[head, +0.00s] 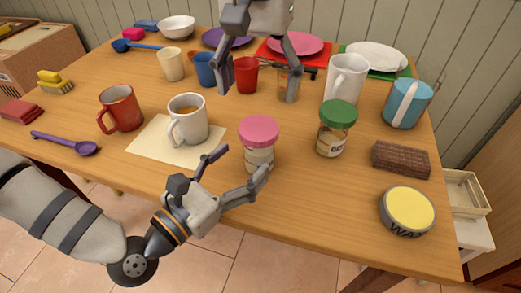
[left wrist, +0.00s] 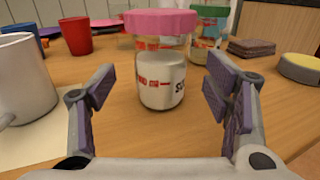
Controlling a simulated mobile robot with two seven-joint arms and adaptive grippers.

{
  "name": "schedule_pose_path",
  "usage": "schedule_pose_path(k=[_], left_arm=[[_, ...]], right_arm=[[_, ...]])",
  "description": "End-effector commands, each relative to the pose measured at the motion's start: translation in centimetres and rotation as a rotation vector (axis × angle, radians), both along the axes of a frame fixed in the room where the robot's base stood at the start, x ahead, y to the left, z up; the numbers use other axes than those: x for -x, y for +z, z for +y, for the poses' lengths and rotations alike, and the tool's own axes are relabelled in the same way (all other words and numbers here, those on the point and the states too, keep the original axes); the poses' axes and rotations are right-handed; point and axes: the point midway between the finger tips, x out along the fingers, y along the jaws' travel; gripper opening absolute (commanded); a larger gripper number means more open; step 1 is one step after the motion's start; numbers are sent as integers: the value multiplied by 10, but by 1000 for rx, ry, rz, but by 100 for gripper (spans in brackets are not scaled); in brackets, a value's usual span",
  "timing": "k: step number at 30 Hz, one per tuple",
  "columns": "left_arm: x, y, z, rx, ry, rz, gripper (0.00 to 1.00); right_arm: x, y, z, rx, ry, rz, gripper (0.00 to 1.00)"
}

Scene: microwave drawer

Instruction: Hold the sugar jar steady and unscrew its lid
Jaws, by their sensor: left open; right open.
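The sugar jar (head: 259,157) is clear glass with a pink lid and stands upright near the table's front edge. In the left wrist view the jar (left wrist: 162,78) shows white contents and a partly visible label, with the pink lid (left wrist: 160,22) on top. My left gripper (head: 240,164) is open and low beside the jar, its fingers pointing at it. In the left wrist view the jar appears ahead, between the spread fingers. My right gripper (head: 260,78) is open and empty, pointing down over the back of the table, away from the jar.
A green-lidded jar (head: 334,143) stands right of the sugar jar. A white mug (head: 188,120) on a cream mat (head: 150,148) stands to its left. A brown block (head: 401,159) and yellow-topped round tin (head: 407,211) lie at right. Bare table lies between jar and tin.

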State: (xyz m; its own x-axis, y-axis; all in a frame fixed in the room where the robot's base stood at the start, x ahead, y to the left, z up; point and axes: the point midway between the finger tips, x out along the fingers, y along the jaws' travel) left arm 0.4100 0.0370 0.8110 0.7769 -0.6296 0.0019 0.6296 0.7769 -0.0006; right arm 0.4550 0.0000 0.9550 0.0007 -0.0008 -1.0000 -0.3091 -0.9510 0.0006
Motion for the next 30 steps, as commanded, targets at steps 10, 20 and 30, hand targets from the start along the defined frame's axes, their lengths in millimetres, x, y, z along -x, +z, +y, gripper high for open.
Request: schedule_pose_path(k=[10,20,30], left_arm=[[-39,0,-32,-1,-1,0,71],[-41,0,-33,-1,0,2,57],[-41,0,-33,-2,0,1,0]], right_arm=[[0,0,0,0,0,0,76],[0,0,0,0,0,1,76],[0,0,0,0,-13,1,76]])
